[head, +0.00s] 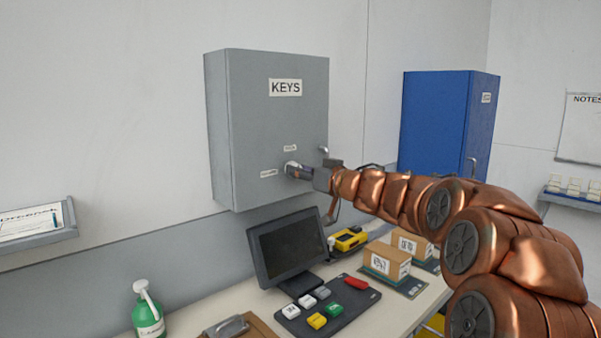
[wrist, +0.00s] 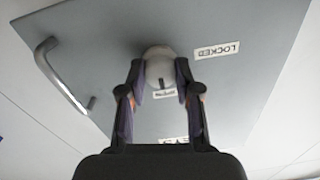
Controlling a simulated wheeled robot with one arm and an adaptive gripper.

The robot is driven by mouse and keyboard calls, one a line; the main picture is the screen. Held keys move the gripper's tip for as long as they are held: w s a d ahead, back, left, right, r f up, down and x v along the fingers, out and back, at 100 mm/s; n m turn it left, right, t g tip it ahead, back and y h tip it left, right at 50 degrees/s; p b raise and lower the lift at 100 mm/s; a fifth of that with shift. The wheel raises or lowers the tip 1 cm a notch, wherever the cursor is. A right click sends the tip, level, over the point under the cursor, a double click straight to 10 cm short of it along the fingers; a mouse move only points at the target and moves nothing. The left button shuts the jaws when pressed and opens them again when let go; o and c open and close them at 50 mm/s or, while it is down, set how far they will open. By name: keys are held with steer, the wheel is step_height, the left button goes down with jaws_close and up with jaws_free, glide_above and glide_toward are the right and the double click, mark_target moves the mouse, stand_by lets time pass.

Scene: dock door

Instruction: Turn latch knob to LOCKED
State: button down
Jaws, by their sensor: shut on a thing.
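The latch knob (head: 289,168) is a pale round knob on the door of the grey KEYS cabinet (head: 255,115). In the wrist view the knob (wrist: 158,53) sits between my two fingertips. My gripper (head: 298,171) is shut on it from the front; the gripper (wrist: 159,68) covers its sides. The LOCKED label (wrist: 217,50) is right of the knob in the wrist view; it shows as the left label (head: 268,173) in the head view. Another label (head: 290,148) is above the knob. A dark mark on the knob (wrist: 161,83) appears to point towards that label.
The cabinet's door handle (head: 323,153) is close to the right of my gripper. Below are a monitor (head: 290,248), a keypad (head: 328,305), boxes (head: 387,261) and a green spray bottle (head: 148,315). A blue cabinet (head: 447,125) hangs to the right.

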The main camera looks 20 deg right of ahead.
steer(key=shift+n+h+b, duration=0.4)
steer(key=shift+n+b, duration=2)
steer(key=shift+n, duration=6.3)
steer(key=shift+a, duration=0.1)
steer(key=c, duration=0.8)
jaws_free()
steer(key=shift+s, duration=0.1)
